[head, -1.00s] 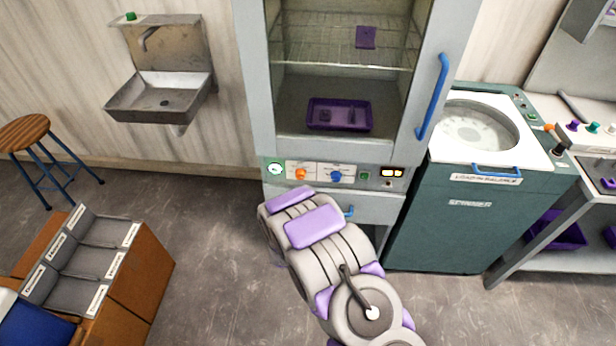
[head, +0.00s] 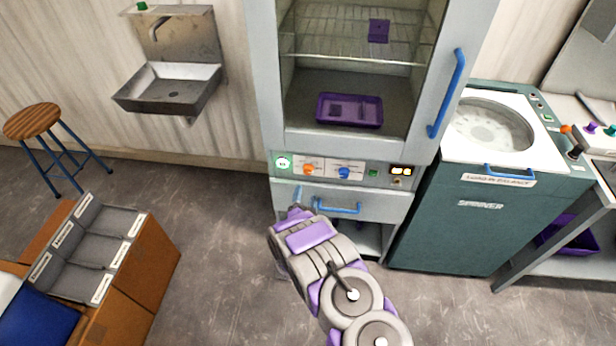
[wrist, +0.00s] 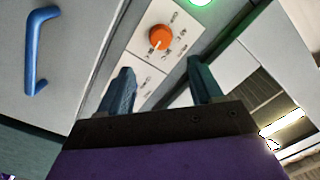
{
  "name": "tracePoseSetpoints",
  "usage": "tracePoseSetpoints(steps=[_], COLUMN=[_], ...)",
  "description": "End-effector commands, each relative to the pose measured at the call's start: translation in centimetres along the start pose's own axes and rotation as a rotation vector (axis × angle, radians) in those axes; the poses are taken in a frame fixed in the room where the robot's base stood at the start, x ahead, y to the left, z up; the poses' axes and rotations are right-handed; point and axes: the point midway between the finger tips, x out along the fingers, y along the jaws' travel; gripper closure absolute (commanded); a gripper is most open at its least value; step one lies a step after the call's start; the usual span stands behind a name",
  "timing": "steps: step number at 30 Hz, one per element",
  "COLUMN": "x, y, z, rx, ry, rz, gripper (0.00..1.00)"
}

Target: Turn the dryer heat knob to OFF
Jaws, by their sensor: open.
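The dryer's control panel (head: 330,169) carries an orange knob (head: 308,169) and a blue knob (head: 344,173). The orange knob shows beyond the gap between the fingertips, with no visible contact. In the head view my arm mostly hides the gripper.
A green round indicator (head: 283,162) and a green button (head: 374,173) flank the knobs. A drawer with a blue handle (head: 338,208) is below the panel. The dryer's door handle (head: 447,95) projects at right, beside the spinner (head: 480,205).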

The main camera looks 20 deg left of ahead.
Motion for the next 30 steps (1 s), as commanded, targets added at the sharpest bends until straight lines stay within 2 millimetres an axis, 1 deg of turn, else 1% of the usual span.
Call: tracePoseSetpoints(steps=[1,3,9,15,22,30], x=[1.1,2.6,6.0,8.8,10.5,10.8], y=[0.2,0.1,-0.1,0.1,-0.1,-0.1], z=[0.1,-0.1,0.1,0.1,0.1,0.0], rx=[0.002,0.003,0.002,0.000,0.000,-0.002], ry=[0.004,0.008,0.004,0.003,0.002,0.000], rz=[0.000,-0.003,-0.004,-0.002,-0.002,-0.001], gripper=[0.35,0.35,0.35,0.35,0.35,0.35])
